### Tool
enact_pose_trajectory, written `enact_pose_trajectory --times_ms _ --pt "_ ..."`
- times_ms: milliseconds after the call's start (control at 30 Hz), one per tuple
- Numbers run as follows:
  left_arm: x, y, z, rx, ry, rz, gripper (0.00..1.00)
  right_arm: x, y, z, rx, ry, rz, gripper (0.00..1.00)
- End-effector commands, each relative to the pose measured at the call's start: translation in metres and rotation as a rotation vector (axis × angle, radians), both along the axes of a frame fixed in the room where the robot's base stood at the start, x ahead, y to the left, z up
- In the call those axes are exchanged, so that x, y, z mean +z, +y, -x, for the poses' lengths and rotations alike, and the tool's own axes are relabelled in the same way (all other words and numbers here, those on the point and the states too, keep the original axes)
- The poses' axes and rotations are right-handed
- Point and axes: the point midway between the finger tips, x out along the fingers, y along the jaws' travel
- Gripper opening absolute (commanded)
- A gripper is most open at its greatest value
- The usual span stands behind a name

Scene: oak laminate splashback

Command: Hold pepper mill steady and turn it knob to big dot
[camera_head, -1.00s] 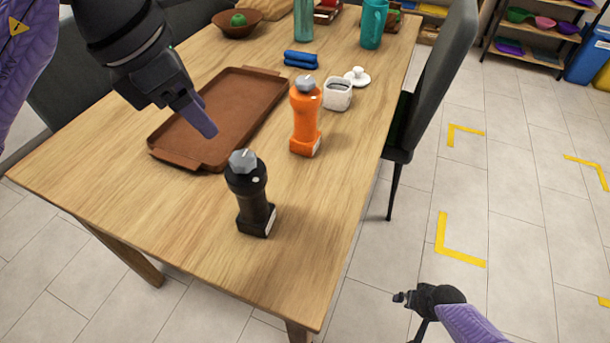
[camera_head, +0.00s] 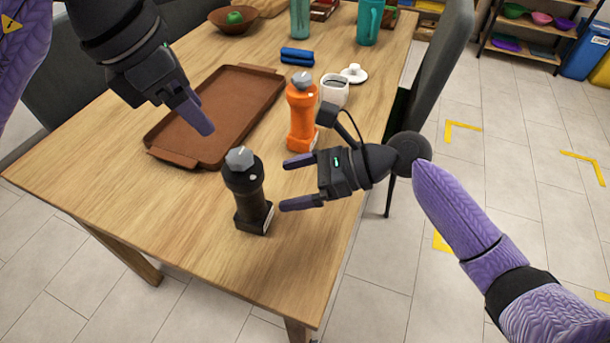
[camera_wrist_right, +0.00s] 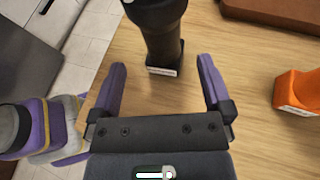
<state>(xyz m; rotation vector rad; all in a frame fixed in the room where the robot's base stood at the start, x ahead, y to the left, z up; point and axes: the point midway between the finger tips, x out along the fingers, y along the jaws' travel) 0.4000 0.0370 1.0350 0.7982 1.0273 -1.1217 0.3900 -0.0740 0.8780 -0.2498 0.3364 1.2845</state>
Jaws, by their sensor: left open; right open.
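A black pepper mill (camera_head: 248,190) with a grey faceted knob (camera_head: 240,158) stands upright near the front of the wooden table. A similar orange mill (camera_head: 301,115) with a grey knob stands behind it. My right gripper (camera_head: 292,182) is open, just right of the black mill, fingers pointing at it. In the right wrist view the black mill (camera_wrist_right: 163,42) stands ahead of and between the two open fingers (camera_wrist_right: 161,75), its top cut off. My left gripper (camera_head: 205,128) hangs above the brown tray, left of and behind the black mill, open and empty. Dot marks on the knob are too small to read.
A brown tray (camera_head: 216,115) lies left of the orange mill. A white cup (camera_head: 334,90), a white lidded dish (camera_head: 354,74) and a blue rolled item (camera_head: 297,55) sit behind. A dark chair (camera_head: 440,80) stands at the right edge. The table's front is clear.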

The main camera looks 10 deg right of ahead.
Motion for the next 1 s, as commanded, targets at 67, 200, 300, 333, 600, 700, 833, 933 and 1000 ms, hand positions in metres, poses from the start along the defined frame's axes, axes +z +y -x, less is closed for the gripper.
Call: enact_pose_trajectory --times_ms 67,200,300,333,600,700,833,933,1000 --pt "0.000 0.000 0.000 0.000 0.000 0.000 0.59 -0.006 0.016 -0.004 0.002 0.000 -0.003 1.00" --pt "0.000 0.000 0.000 0.000 0.000 0.000 0.59 -0.019 0.045 -0.013 0.000 -0.001 -0.002 1.00" --pt "0.000 0.000 0.000 0.000 0.000 0.000 0.59 -0.026 0.061 -0.017 -0.001 -0.001 -0.001 1.00" --pt "0.000 0.000 0.000 0.000 0.000 0.000 0.59 -0.028 0.065 -0.019 -0.003 -0.001 -0.001 1.00" --pt "0.000 0.000 0.000 0.000 0.000 0.000 0.59 -0.033 0.076 -0.022 -0.003 -0.004 0.002 1.00" --pt "0.000 0.000 0.000 0.000 0.000 0.000 0.59 -0.033 0.076 -0.022 -0.003 -0.004 0.003 1.00" --pt "0.000 0.000 0.000 0.000 0.000 0.000 0.59 -0.033 0.076 -0.022 -0.003 -0.004 0.003 0.75" --pt "0.000 0.000 0.000 0.000 0.000 0.000 0.59 -0.033 0.076 -0.022 -0.003 -0.004 0.003 0.53" --pt "0.000 0.000 0.000 0.000 0.000 0.000 0.59 -0.033 0.076 -0.022 -0.003 -0.004 0.003 0.39"
